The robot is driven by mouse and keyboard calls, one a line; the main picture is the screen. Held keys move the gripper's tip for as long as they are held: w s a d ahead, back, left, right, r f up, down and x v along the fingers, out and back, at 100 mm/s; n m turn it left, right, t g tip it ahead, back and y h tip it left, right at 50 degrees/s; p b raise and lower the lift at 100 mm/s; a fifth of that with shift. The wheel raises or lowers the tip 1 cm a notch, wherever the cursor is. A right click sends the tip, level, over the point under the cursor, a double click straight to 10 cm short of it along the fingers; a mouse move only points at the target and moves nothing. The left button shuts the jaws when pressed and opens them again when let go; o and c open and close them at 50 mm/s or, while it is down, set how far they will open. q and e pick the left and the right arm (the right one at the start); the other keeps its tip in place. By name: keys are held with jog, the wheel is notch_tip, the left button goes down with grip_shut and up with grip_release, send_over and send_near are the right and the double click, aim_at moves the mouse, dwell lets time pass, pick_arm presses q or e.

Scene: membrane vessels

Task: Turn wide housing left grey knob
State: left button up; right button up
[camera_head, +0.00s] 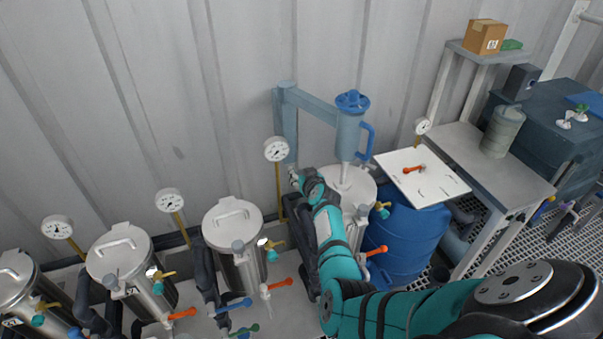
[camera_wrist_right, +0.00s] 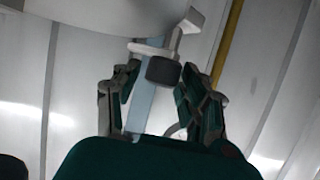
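The wide housing (camera_head: 350,182) is the pale vessel right of the middle in the head view, under a blue-grey bracket and blue-topped unit. My right gripper (camera_head: 297,176) is at its upper left side, with the arm crossing in front of its lower left part. In the right wrist view a dark grey knob (camera_wrist_right: 163,70) sits on a pale fitting by the housing's wall. My right gripper (camera_wrist_right: 160,82) is open there, one finger on each side of the knob. Whether the fingers touch it I cannot tell. My left gripper is not in view.
Several steel vessels with gauges, orange, blue and green handles stand at left, including a nearby narrow housing (camera_head: 233,220). A gauge (camera_head: 277,149) rises behind my gripper. A blue barrel (camera_head: 405,240) with a white board (camera_head: 440,190) stands at right. The corrugated wall is close behind.

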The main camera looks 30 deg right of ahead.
jog(key=shift+f, duration=0.1)
grip_shut()
jog(key=shift+w+p, duration=0.1)
jog(key=shift+p, duration=0.35)
jog(key=shift+a+r+m+g+h+p, duration=0.1)
jog(key=shift+r+m+g+h+p, duration=0.1)
jog(key=shift+m+g+h+p, duration=0.5)
jog(key=shift+w+m+h, duration=0.1)
jog(key=shift+m+h, duration=0.5)
jog(key=shift+f+m+g+h, duration=0.15)
jog(key=shift+m+g+h, duration=0.15)
jog(key=shift+m+h, duration=0.4)
jog(key=m+g+h+b, duration=0.1)
jog(key=m+g+b, duration=0.1)
jog(key=b, duration=0.3)
jog(key=m+g+h+b, duration=0.2)
jog(key=m+g+b, duration=0.1)
jog(key=b, duration=0.2)
jog(key=m+g+h+b, duration=0.2)
jog(key=b, duration=0.4)
jog(key=shift+f+m, duration=0.25)
jog(key=shift+m, duration=0.05)
jog(key=shift+r+m+g+b, duration=0.25)
jog(key=shift+m+g+b, duration=0.05)
jog(key=shift+g+b, duration=0.35)
